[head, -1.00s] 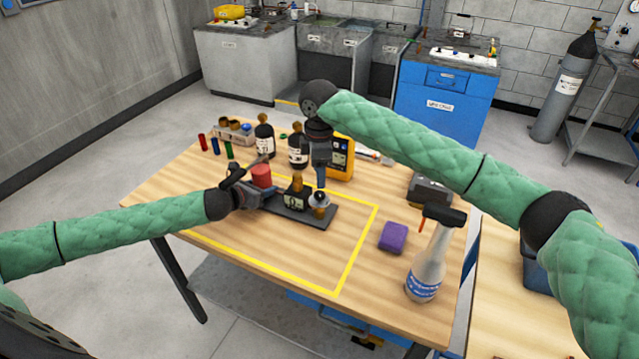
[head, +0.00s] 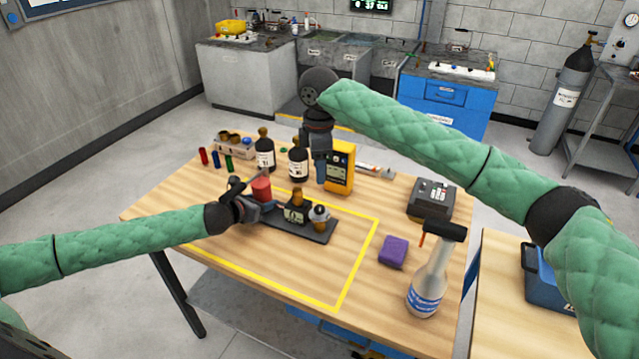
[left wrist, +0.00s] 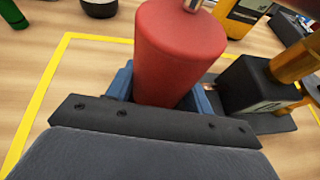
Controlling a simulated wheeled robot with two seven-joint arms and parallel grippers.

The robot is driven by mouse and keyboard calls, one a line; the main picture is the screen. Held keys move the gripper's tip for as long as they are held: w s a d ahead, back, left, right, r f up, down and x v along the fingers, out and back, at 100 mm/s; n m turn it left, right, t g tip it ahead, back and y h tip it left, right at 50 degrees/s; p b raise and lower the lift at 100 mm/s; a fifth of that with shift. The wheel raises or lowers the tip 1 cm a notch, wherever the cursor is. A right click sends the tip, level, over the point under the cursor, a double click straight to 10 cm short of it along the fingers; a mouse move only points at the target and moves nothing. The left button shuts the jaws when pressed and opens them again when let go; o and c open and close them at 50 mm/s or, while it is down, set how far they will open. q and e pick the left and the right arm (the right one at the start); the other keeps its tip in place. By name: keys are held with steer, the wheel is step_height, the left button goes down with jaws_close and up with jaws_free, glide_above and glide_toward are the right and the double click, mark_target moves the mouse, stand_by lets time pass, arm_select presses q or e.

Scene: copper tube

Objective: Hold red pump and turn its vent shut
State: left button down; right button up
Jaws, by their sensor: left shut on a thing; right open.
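The red pump (head: 261,189) is an upright red cylinder on a dark base plate (head: 320,235) inside the yellow outline. My left gripper (head: 256,205) is shut on its lower part. In the left wrist view, the red pump (left wrist: 178,52) stands between the blue jaw pads, with a metal stem at its top. Beside it on the plate are a black block with a brass part (head: 296,211) and a fitting with a pale top and brass lower part (head: 319,217). My right gripper (head: 320,178) is open and empty, pointing down above the table behind these. I cannot tell which part is the vent.
Two dark bottles (head: 265,154) and a yellow meter (head: 339,168) stand behind the plate. A purple sponge (head: 393,252), a spray bottle (head: 430,280) and a grey device (head: 431,198) are to the right. The front of the yellow outline is clear.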

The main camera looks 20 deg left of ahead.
mark_target(319, 208)
steer(key=shift+d, duration=0.1)
step_height(319, 208, down, 12)
steer(key=shift+f, duration=0.1)
stand_by(0.5)
steer(key=c, duration=1)
